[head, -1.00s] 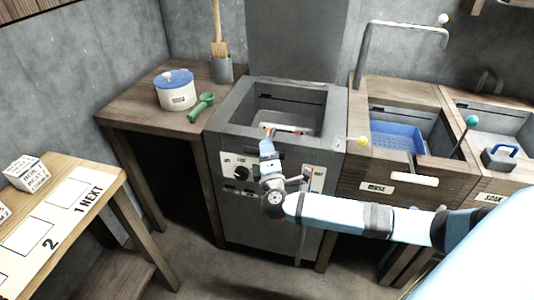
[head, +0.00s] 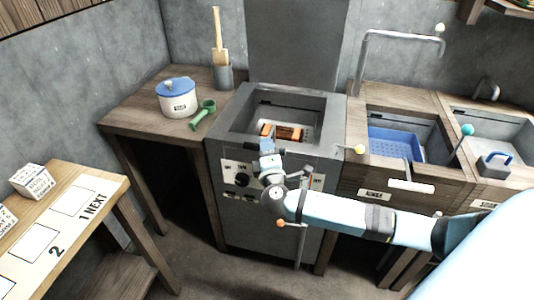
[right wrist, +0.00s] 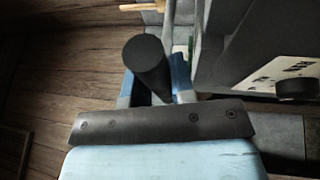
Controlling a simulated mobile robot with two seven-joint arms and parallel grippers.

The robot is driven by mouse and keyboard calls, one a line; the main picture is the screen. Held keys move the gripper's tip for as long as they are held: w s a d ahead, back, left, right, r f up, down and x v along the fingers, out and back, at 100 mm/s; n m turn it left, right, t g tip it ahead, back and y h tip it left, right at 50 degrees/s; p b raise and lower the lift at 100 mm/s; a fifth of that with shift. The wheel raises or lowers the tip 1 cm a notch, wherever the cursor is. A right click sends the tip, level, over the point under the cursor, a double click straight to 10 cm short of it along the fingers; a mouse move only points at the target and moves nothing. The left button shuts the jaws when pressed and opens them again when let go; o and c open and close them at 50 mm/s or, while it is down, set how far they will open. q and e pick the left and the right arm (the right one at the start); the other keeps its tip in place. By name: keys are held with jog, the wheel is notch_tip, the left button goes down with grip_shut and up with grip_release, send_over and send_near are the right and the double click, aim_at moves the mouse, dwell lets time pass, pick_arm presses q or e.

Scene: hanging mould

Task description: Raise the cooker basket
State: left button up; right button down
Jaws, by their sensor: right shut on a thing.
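The cooker (head: 225,165) is a grey box with an open square well. Inside the well sit brown-orange pieces (head: 292,133), apparently in the basket; the basket's own walls are hard to make out. My right gripper (head: 267,138) is at the well's front edge, just in front of these pieces. In the right wrist view my right gripper (right wrist: 155,92) is shut on a dark round handle (right wrist: 147,62), seen nearly end-on between the fingers. Whether the handle joins the basket is hidden. My left gripper is out of view.
An orange ball (head: 281,223) shows below my right wrist. A sink with a blue basket (head: 392,144) is to the right. A numbered table (head: 62,222) is at lower left.

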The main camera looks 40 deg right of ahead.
pick_arm(q)
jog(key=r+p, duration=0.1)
jog(key=p, duration=0.2)
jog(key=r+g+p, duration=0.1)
jog(key=p, duration=0.2)
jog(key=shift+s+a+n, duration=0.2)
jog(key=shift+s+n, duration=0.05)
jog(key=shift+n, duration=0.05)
pick_arm(e)
notch_tip(320, 180, up, 13)
jog(key=shift+f, duration=0.15)
jog(key=shift+w, duration=0.1)
jog(key=c, duration=1)
grip_release()
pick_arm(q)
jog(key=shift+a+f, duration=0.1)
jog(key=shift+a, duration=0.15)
pick_arm(e)
jog(key=shift+o, duration=0.2)
